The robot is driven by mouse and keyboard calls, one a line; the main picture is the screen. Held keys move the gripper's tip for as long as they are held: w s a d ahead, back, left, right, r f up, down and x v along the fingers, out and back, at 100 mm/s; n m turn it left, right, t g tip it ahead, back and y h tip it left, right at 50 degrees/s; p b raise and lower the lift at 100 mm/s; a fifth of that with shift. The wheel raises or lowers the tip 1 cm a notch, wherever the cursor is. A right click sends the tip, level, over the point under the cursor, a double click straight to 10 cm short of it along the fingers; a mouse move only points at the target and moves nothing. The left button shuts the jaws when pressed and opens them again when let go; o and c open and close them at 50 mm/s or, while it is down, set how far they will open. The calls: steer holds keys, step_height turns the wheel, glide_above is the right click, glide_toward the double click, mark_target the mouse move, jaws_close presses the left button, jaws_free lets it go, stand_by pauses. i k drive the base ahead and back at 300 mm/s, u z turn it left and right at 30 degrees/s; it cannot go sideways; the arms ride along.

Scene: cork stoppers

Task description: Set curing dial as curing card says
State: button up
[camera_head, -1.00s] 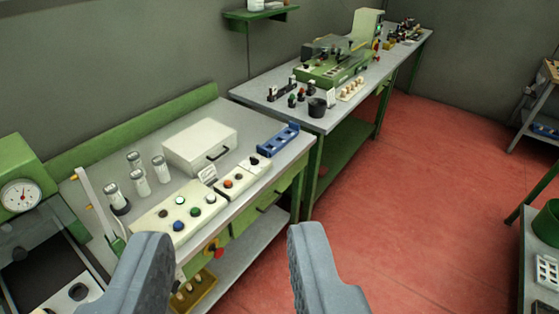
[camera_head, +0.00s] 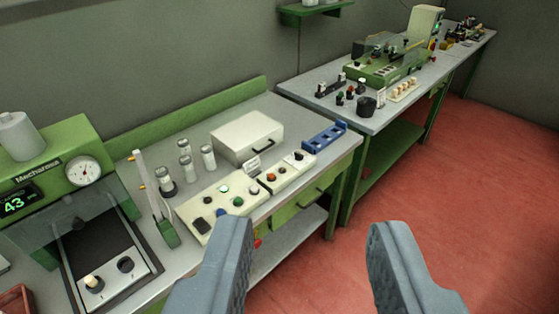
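My gripper (camera_head: 310,228) is open and empty. Its two grey fingers reach up from the lower edge, in front of the bench and floor. A small white card (camera_head: 252,165) with unreadable print stands by the cream control panels on the left bench. The nearer panel (camera_head: 207,197) bears several coloured buttons; the farther panel (camera_head: 284,176) has a red-orange button and a black knob (camera_head: 298,157). A green machine (camera_head: 65,150) at left has a display reading 43, a round gauge (camera_head: 84,172) and two knobs (camera_head: 125,264). I cannot tell which is the curing dial.
A white box (camera_head: 246,134) with a black handle, several lidded vials (camera_head: 208,157) and a blue rack (camera_head: 323,137) stand on the left bench (camera_head: 180,135). A farther bench (camera_head: 325,78) carries a green machine (camera_head: 385,65). Red floor (camera_head: 440,180) at right is clear.

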mark_target(299, 156)
steer(key=u, duration=0.15)
steer(key=i, duration=2.1)
steer(key=u, duration=0.2)
